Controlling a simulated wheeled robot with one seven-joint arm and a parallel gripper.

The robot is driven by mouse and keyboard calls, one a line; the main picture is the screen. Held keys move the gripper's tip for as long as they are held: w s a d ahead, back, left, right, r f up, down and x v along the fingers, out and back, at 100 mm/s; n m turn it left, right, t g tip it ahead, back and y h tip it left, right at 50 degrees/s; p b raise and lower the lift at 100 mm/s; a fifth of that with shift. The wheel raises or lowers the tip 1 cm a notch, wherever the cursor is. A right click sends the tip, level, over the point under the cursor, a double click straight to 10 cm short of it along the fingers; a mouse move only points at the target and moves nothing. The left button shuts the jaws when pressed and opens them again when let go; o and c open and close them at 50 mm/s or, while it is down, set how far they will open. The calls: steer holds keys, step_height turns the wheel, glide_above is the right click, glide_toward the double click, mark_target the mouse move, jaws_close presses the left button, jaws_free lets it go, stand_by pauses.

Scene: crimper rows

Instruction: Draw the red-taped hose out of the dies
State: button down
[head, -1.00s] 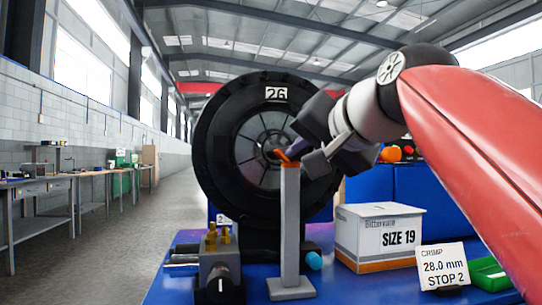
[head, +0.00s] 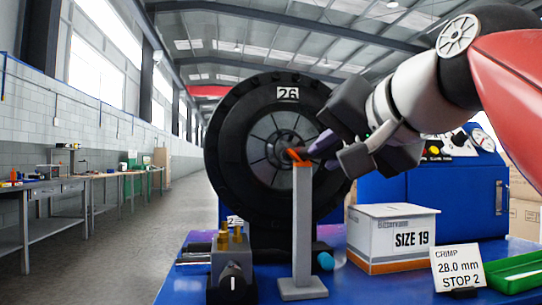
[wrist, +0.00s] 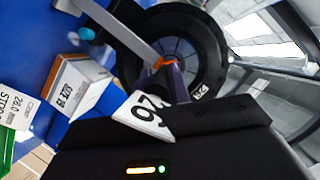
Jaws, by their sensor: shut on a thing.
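The black round crimper (head: 222,150) faces me with its ring of dies (head: 262,166) open in the middle, under a "26" plate. Red tape is not clearly distinguishable.
A white "SIZE 19" box (head: 392,238), a "28.0 mm STOP 2" card (head: 457,268) and a green tray (head: 512,272) stand right on the blue table. A grey valve block (head: 231,262) stands left of the post. The left aisle is clear.

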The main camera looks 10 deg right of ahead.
jaws_free()
stand_by(0.8)
steer(key=shift+s, duration=0.1)
steer(key=shift+p+v, duration=0.85)
steer(key=shift+v, duration=2.6)
